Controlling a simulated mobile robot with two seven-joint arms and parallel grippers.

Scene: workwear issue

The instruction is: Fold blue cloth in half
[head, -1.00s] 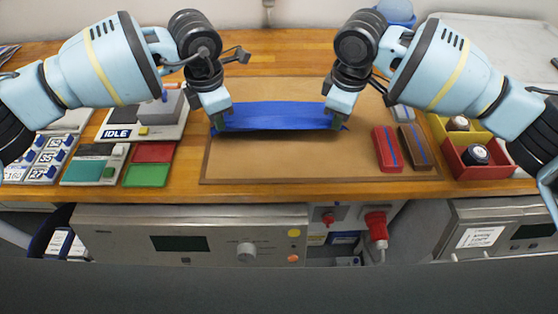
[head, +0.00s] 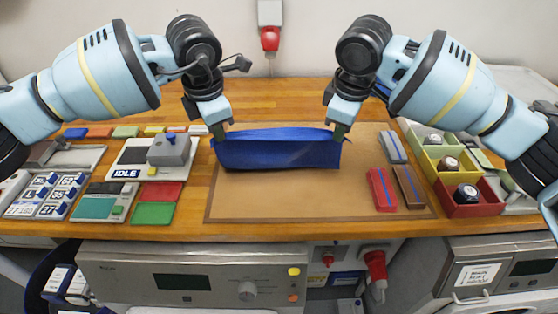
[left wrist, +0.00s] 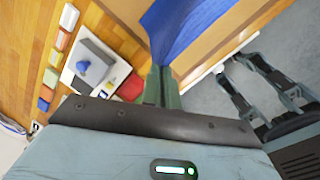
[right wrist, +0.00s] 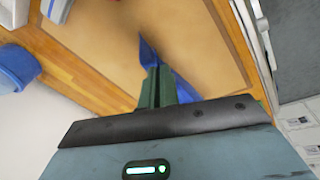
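The blue cloth (head: 278,150) hangs between my two grippers over the brown mat (head: 300,200), its top edge stretched between them and its lower part drooping toward the mat. I cannot tell whether its lower edge touches the mat. My left gripper (head: 220,132) is shut on the cloth's upper left corner; the cloth (left wrist: 180,30) also shows at its fingertips in the left wrist view. My right gripper (head: 340,133) is shut at the upper right corner; in the right wrist view only a narrow strip of cloth (right wrist: 149,55) shows by the fingers.
Red (head: 382,188) and brown (head: 408,187) blocks lie on the mat's right side, with a grey-blue one (head: 392,148) behind. Yellow (head: 430,160) and red (head: 462,205) bins stand right. A device marked IDLE (head: 135,160) and coloured pads stand left. The mat's front is clear.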

